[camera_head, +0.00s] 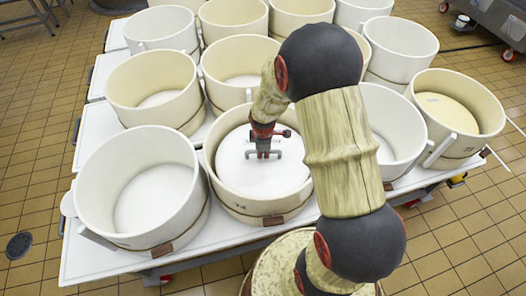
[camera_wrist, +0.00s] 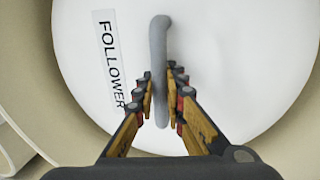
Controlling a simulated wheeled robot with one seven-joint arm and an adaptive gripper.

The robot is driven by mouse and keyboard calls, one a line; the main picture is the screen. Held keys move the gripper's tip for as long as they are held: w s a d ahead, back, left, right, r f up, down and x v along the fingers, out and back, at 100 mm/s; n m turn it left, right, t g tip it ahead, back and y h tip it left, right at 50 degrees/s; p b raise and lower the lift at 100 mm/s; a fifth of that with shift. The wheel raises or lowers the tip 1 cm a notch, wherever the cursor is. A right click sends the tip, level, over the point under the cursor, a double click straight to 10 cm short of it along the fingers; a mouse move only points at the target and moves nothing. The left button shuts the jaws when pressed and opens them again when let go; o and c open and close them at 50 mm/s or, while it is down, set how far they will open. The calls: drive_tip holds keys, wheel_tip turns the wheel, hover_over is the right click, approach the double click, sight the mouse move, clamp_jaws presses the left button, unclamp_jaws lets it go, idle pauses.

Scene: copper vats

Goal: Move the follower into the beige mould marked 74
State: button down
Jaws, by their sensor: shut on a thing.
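The follower (camera_head: 236,168) is a white disc with a grey bar handle; its FOLLOWER label shows in the wrist view (camera_wrist: 110,62). It lies within the rim of the beige mould (camera_head: 238,199) in the middle of the front row. The dark mark on that mould's front is small and looks like 74. My gripper (camera_head: 263,150) is above the disc, with its fingers on both sides of the handle (camera_wrist: 159,70), shut on it. In the wrist view, the beige wall surrounds the disc at left and right. I cannot tell whether the disc rests on anything below.
An empty white mould (camera_head: 150,190) stands close at left. Another white mould (camera_head: 391,118) stands at right, partly behind my arm. A beige mould with a yellowish inside (camera_head: 455,105) stands farther right. Several more moulds fill the white table (camera_head: 85,255) behind. Tiled floor surrounds it.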

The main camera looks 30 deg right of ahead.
drive_tip(key=shift+w+f+b, duration=0.1)
drive_tip(key=shift+f+b, duration=0.2)
drive_tip(key=shift+f, duration=0.2)
idle(0.6)
drive_tip(key=c, duration=1.8)
unclamp_jaws()
drive_tip(key=shift+o, duration=0.2)
drive_tip(key=shift+s+f, duration=0.15)
drive_tip(key=shift+s, duration=0.05)
drive_tip(key=shift+r, duration=0.45)
wheel_tip(320, 180, up, 11)
drive_tip(key=s+a, duration=0.1)
drive_tip(key=shift+s, duration=0.4)
drive_tip(key=shift+a, duration=0.1)
